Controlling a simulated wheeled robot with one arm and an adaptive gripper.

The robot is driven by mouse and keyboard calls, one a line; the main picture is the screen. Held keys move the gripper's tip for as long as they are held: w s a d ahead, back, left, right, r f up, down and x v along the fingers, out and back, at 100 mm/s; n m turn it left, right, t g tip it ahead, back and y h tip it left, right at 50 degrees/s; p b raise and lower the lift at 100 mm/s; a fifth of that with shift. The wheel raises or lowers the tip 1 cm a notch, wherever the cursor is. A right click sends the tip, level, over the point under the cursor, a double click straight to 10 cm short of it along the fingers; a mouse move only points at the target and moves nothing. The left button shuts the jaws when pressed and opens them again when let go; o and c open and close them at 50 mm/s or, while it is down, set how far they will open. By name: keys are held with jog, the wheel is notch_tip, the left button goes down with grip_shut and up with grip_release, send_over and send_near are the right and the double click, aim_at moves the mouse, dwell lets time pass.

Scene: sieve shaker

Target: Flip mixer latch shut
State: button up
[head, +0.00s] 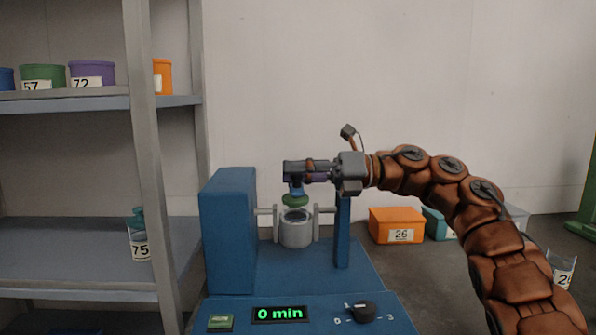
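The mixer (228,235) is a blue machine with a tall block on the left, a thin post on the right and a flat base. A grey cup (297,232) sits between two grey side brackets in its middle. A green round piece (294,200) with a blue part above it is over the cup, just under my fingertips. I cannot tell which part is the latch. My gripper (292,172) reaches in from the right, level, above the cup. The fingers overlap in this view, so their opening and any hold on the blue part are unclear.
The front panel has a green button (220,322), a display (279,314) reading "0 min" and a black knob (362,311). A grey shelf (70,103) with labelled containers stands left. An orange box (397,225) labelled 26 lies behind right. The wall behind is bare.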

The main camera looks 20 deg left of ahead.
jog(key=o, duration=0.5)
jog(key=shift+w+a+f, duration=0.1)
jog(key=shift+w+f, duration=0.1)
jog(key=shift+f, duration=0.3)
jog(key=shift+c, duration=0.2)
jog(key=v, duration=0.7)
jog(key=shift+d+r, duration=0.3)
jog(key=shift+r, duration=0.15)
jog(key=shift+s, duration=0.15)
